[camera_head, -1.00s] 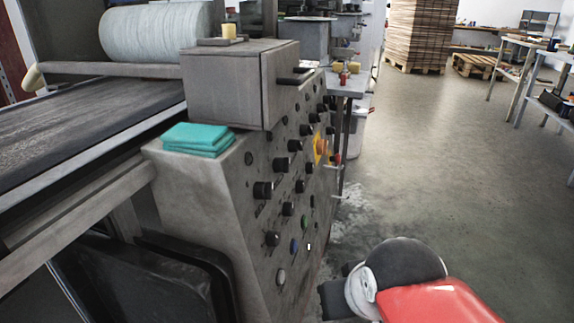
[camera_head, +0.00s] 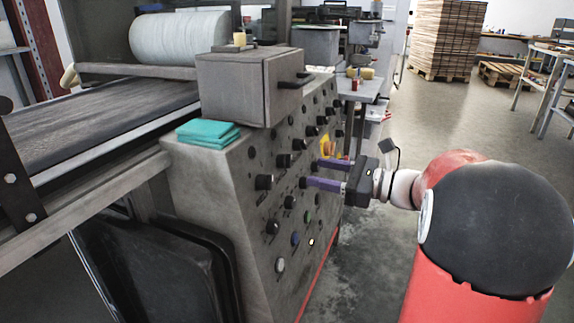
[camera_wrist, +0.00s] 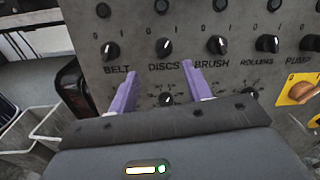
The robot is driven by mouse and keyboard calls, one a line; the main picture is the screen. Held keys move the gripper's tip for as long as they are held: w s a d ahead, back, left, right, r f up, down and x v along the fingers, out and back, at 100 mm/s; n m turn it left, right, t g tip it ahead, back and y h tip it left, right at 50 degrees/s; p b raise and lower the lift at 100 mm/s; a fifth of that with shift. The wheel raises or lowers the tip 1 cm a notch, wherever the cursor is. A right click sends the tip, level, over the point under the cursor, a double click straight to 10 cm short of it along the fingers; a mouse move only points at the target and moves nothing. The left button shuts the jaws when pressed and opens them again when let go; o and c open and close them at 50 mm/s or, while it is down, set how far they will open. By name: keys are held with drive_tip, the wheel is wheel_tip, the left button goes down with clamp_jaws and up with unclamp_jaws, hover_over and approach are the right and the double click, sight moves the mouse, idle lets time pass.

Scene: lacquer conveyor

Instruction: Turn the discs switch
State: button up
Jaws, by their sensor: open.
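The discs switch (camera_wrist: 164,47) is a dark round knob with a pale pointer, above the printed word DISCS in the wrist view. It sits on the grey sloping control panel (camera_head: 245,225) among similar knobs; its label cannot be read in the head view. My gripper (camera_wrist: 159,69) is open and empty, with two purple fingers pointing at the panel. In the wrist view the fingertips appear just below the knob, one to each side of the DISCS label. In the head view my gripper (camera_head: 311,172) is close in front of the panel; contact cannot be told.
The belt knob (camera_wrist: 110,50) and brush knob (camera_wrist: 217,45) flank the discs switch. A yellow plate with an orange knob (camera_wrist: 302,90) is at the right. Teal cloths (camera_head: 208,132) and a grey box (camera_head: 235,88) sit atop the panel. Open floor (camera_head: 430,125) lies to the right.

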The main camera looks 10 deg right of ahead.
sight(285, 161)
drive_tip(key=x, duration=0.7)
drive_tip(key=shift+w+r, duration=0.15)
drive_tip(key=shift+w, duration=0.3)
drive_tip(key=c, duration=1)
drive_tip(key=shift+o, duration=0.2)
